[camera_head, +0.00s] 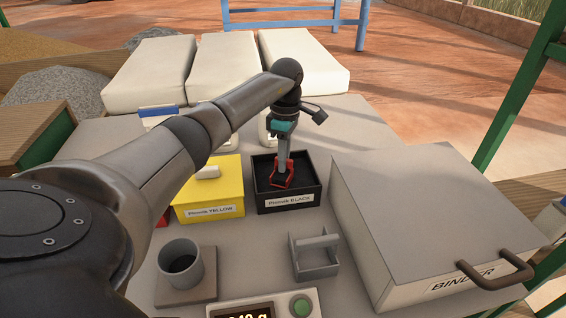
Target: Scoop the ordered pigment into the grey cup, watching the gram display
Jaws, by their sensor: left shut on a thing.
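The grey cup (181,262) stands upright on a square plate at the lower left; its inside looks dark and I cannot tell what is in it. The open black box (289,199) labelled Pigment BLACK holds dark pigment. My left gripper (283,160) points down into this box, shut on a red-edged tool (282,179), seemingly the scoop, whose lower end is down at the pigment. The gram display (243,312) is cut off by the bottom edge; its figure ends in "40 g", the first digit unclear. My right gripper is out of view.
A yellow pigment box (208,207) sits left of the black one, and a red box (164,218) is mostly hidden by my arm. A grey holder (315,256) stands right of the cup. A large BINDER box (425,220) fills the right. White sacks (235,70) lie behind.

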